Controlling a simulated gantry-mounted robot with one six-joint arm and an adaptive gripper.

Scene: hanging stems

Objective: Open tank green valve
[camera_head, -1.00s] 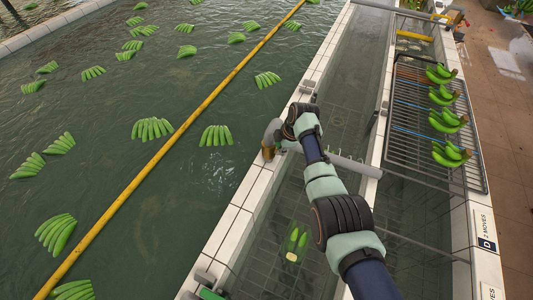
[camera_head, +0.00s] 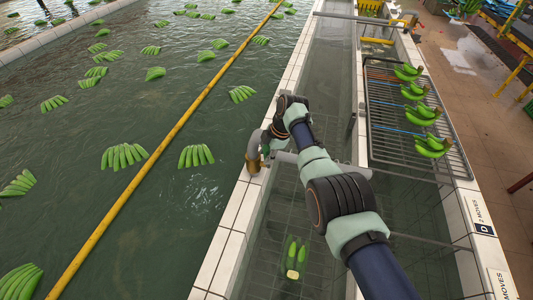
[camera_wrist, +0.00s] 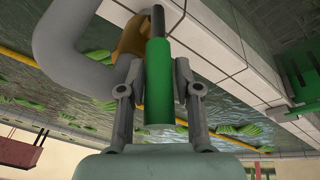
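The green valve handle (camera_wrist: 158,85) is a smooth green cylinder on a dark stem. In the wrist view it stands between the two grey fingers of my gripper (camera_wrist: 159,80), whose pads lie against both its sides. A brass valve body (camera_wrist: 131,40) is on the curved grey pipe (camera_wrist: 75,30) just beyond it. In the head view the pipe (camera_head: 253,146) and brass part (camera_head: 253,163) sit at the tank's tiled wall. My gripper (camera_head: 270,141) is right beside them, and the handle is mostly hidden there.
A tiled wall (camera_head: 232,215) separates the large water tank (camera_head: 150,190) from a narrow channel on the right. Green banana bunches (camera_head: 124,156) float in the tank. A yellow bar (camera_head: 150,160) crosses it. A wire rack (camera_head: 385,140) with banana bunches stands to the right.

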